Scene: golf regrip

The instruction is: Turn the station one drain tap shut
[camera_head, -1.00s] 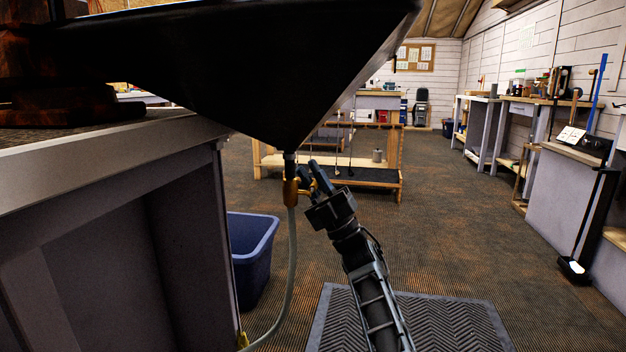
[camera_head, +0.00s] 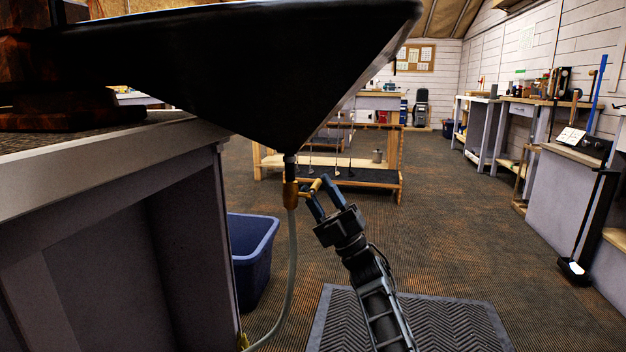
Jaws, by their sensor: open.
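The drain tap (camera_head: 291,194) is a small brass valve under the tip of the black funnel-shaped tray (camera_head: 250,75). Its brass handle (camera_head: 309,187) sticks out to the right. A pale hose (camera_head: 291,260) runs down from the tap. My gripper (camera_head: 317,194) is open, its two dark fingers reaching up and left from the lower right. The handle's end lies at the fingertips, seemingly between them. I cannot tell whether either finger touches it.
A grey bench (camera_head: 100,200) fills the left side, with a blue bin (camera_head: 252,255) beside it. A dark ribbed mat (camera_head: 440,325) lies on the floor below my arm. A wooden club rack (camera_head: 330,170) stands behind.

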